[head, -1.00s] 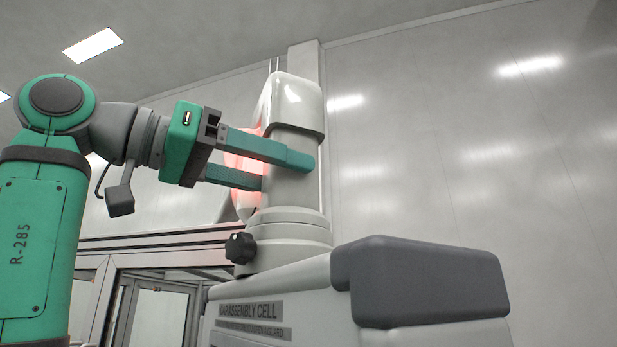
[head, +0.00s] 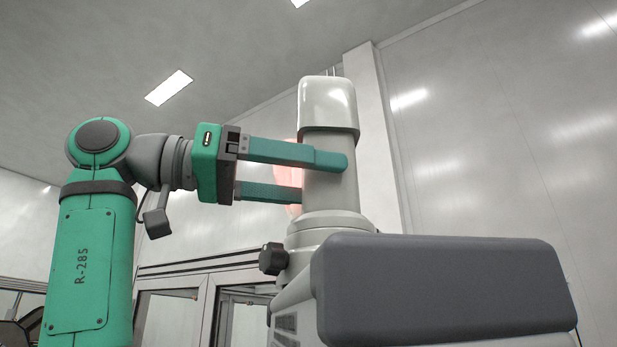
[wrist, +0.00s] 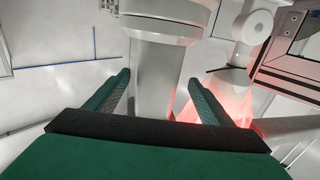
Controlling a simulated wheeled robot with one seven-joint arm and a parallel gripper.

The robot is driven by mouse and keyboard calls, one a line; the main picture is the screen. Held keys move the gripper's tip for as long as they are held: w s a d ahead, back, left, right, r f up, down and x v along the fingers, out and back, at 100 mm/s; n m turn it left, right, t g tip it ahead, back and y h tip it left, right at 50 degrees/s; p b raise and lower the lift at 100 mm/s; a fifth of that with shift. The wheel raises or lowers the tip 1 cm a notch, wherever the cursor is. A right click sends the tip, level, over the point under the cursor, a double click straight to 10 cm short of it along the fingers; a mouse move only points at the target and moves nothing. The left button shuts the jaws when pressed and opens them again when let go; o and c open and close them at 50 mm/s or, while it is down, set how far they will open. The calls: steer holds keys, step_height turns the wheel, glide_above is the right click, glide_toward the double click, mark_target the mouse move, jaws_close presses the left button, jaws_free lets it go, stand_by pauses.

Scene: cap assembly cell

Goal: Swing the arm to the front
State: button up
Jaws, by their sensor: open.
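My arm (head: 92,255) is green and grey. It stands upright at the left of the head view and its forearm reaches to the right. My gripper (head: 324,177) is open, with two long teal fingers pointing right. In the head view the upper finger crosses in front of a pale grey machine column (head: 332,205), and the lower fingertip ends by its left edge. In the wrist view the column (wrist: 152,85) shows beyond and between the parted fingers (wrist: 158,80). I cannot tell whether they touch it. No object is held.
A white cover (head: 328,105) tops the column. A dark grey padded block (head: 440,290) fills the lower right, close to the camera. A black knob (head: 272,259) juts from the column's base. A red glow shows behind the column. Glazed doors (head: 170,315) stand behind.

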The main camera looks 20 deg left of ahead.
steer(key=shift+s, duration=0.1)
steer(key=v, duration=1)
steer(key=shift+a, duration=0.4)
steer(key=shift+s, duration=0.15)
